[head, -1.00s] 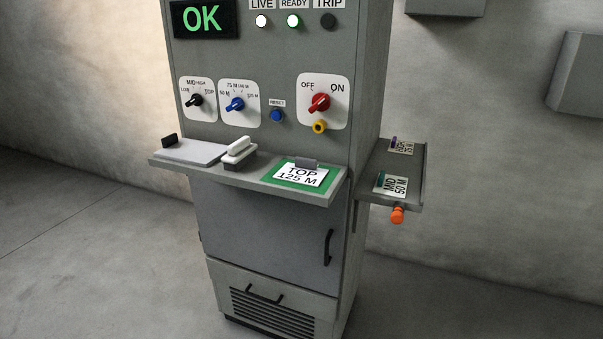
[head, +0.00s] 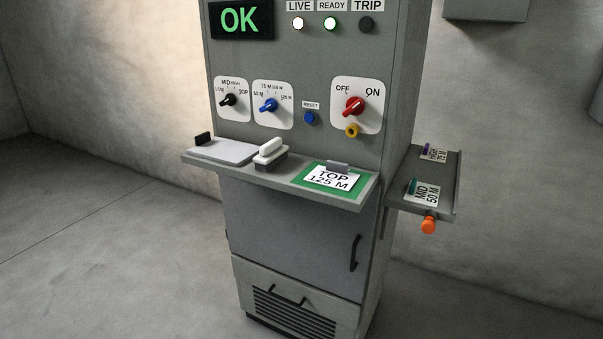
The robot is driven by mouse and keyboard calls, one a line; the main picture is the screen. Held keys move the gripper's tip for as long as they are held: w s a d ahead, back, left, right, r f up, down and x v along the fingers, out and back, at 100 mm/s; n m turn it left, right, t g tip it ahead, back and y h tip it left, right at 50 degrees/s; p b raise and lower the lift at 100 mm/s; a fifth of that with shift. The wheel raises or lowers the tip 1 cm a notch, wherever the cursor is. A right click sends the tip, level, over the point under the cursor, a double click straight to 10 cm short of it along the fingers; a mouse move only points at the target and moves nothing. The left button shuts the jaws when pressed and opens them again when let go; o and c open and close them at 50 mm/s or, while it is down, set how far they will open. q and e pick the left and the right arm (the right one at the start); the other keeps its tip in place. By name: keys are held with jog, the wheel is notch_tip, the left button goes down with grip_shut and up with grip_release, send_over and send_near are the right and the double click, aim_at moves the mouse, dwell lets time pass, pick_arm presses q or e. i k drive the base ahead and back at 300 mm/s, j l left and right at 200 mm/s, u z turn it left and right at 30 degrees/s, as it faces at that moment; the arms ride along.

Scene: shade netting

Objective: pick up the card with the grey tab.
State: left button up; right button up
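The card with the grey tab (head: 332,179) lies flat on a green patch (head: 308,184) at the right part of the cabinet's front shelf. It is white and reads "TOP 125 M". Its grey tab (head: 338,167) stands up at its far edge. Neither of my grippers shows in the head view.
The shelf (head: 279,177) also holds a pale flat plate (head: 223,150) and a white-handled block (head: 269,152). A side shelf (head: 447,199) carries a "MID 50 M" card with a teal tab (head: 412,186) and a purple-tabbed card (head: 434,153). An orange knob (head: 429,225) sits below it.

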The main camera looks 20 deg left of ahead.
aim_at(335, 175)
jog(key=i+l+u, duration=0.15)
jog(key=u, duration=0.25)
jog(key=l+u, duration=0.4)
jog(key=i+l+u, duration=0.2)
jog(key=l, duration=0.15)
jog(key=l+u, duration=0.15)
jog(key=l, duration=0.2)
jog(key=i+l+u, duration=0.2)
jog(key=l, duration=1.35)
jog(key=k, duration=0.1)
